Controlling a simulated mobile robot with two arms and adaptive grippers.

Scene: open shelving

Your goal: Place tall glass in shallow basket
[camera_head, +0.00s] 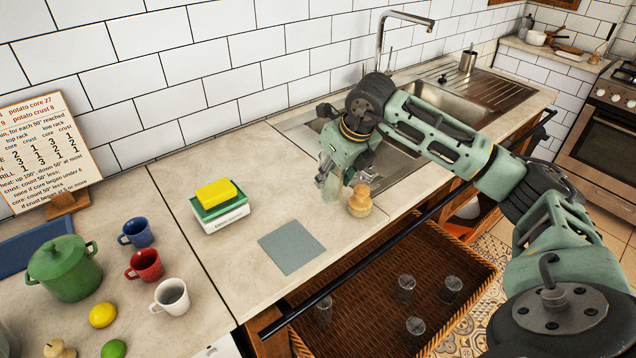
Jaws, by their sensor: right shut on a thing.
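My right gripper (338,183) is over the counter near the sink's front left corner, with its fingers pointing down. It is shut on a pale, see-through thing (331,187) that looks like the tall glass; the fingers and wrist hide part of it. A brown wicker basket (365,298), wide and shallow, lies below the counter's front edge. Several clear glasses stand apart in it, one at its left (323,311) and another at its front (414,327). My left gripper is not in view.
A wooden brush-like object (360,201) stands close beside the right gripper. A black rail (370,255) runs along the counter front, above the basket. A grey square mat (291,247), a yellow sponge on a stack (216,194), mugs (145,265) and a green pot (66,270) are farther left.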

